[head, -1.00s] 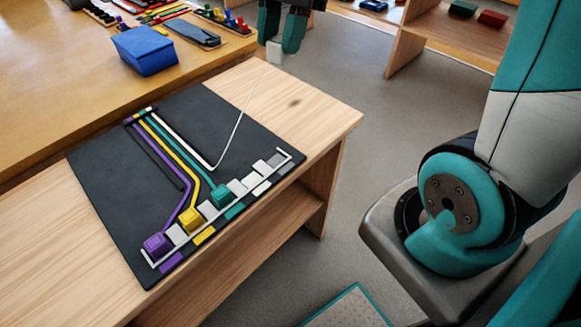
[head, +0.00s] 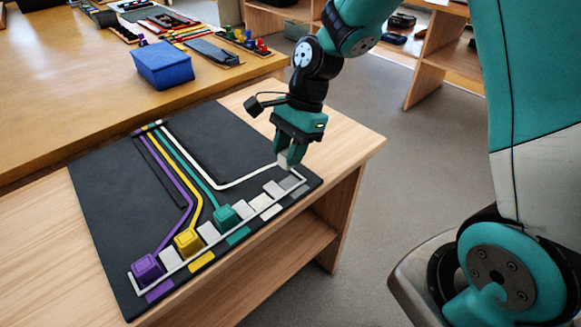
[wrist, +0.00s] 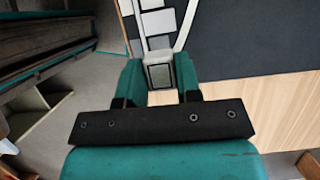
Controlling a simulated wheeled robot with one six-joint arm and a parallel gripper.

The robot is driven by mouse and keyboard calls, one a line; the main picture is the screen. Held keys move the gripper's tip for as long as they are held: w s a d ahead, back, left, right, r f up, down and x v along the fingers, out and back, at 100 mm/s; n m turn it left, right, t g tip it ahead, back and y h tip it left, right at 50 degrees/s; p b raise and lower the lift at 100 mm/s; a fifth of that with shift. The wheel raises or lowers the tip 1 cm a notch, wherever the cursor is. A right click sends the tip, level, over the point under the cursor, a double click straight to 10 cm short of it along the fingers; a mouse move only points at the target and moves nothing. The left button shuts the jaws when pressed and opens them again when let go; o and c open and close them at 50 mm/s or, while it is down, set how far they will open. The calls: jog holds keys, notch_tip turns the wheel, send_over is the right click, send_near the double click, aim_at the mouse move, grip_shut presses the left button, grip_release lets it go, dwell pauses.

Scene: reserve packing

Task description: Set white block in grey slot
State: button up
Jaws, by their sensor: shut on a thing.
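My gripper (head: 287,163) is shut on the white block (head: 284,158), over the right end of the row on the dark board (head: 110,205). The block also shows between my fingers in the wrist view (wrist: 160,75). A white cord (head: 240,183) runs to it from the board's far edge. The grey slot (head: 291,182) is at the right end of the row, close below the block and partly hidden by my gripper. I cannot tell whether the block touches it.
Purple (head: 148,267), yellow (head: 188,242) and green (head: 226,215) blocks sit in the row with their cords. A white rail (head: 215,243) edges the row. A blue box (head: 163,65) stands on the table behind. The wooden bench (head: 350,148) is bare to the right of the board.

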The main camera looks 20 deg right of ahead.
aim_at(289, 180)
jog(key=shift+f, duration=2.35)
jog(key=shift+f, duration=0.15)
jog(key=o, duration=0.9)
